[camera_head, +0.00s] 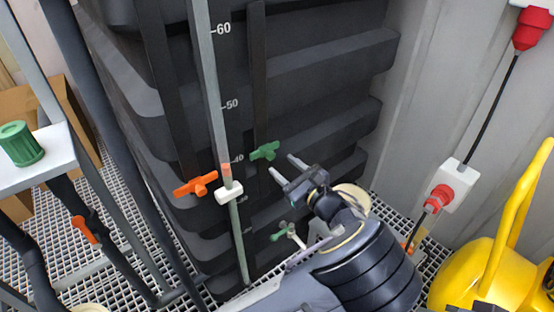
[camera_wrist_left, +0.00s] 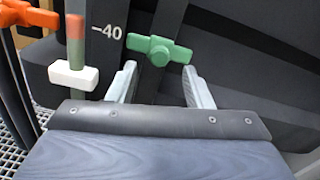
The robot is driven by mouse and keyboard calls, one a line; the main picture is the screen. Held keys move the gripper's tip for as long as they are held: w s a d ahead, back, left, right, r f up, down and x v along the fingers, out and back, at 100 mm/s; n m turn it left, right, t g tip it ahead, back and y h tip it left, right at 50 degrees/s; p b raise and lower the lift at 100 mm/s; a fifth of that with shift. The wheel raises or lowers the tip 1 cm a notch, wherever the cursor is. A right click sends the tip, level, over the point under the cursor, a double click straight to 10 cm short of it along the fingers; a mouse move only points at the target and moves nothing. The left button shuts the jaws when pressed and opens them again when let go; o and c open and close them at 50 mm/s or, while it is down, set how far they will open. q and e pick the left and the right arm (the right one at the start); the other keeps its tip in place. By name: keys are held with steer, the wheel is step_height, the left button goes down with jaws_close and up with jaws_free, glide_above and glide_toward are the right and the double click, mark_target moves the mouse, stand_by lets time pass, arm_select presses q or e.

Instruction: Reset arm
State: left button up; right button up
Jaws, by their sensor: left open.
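My left gripper (camera_head: 283,166) is open and empty in front of the dark ribbed vessel (camera_head: 290,75). Its fingertips point at a green valve handle (camera_head: 264,151) and lie just to its lower right in the head view. In the left wrist view, the green handle (camera_wrist_left: 160,50) shows beyond and between the spread fingers of my left gripper (camera_wrist_left: 160,75). I cannot tell whether a finger touches it. My right gripper is not in view.
An orange valve handle (camera_head: 195,185) and a level tube with a white clamp (camera_head: 229,192) are left of my gripper. Another green valve (camera_head: 285,231) sits lower. A green cap (camera_head: 20,144) stands on a white shelf. Yellow equipment (camera_head: 490,270) and a red-and-white socket (camera_head: 442,195) are right.

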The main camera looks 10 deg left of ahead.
arm_select(q)
steer(key=shift+s+d, duration=0.35)
steer(key=shift+d, duration=0.05)
steer(key=s+a+f+n+g+h, duration=0.5)
steer(key=s+a+n+g+h, duration=0.2)
steer(key=s+a+n+g, duration=0.45)
steer(key=s+a+r+n+h, duration=0.2)
steer(key=s+n+h, duration=0.25)
steer(key=s, duration=0.45)
steer(key=s+d+r+n+t+h, duration=0.4)
steer(key=s+r+n+t+h, duration=0.25)
steer(key=s+n, duration=0.35)
step_height(320, 180, up, 16)
steer(key=m+p, duration=0.1)
steer(key=p, duration=1.4)
steer(key=shift+s+f+p, duration=0.2)
steer(key=shift+s+p, duration=0.15)
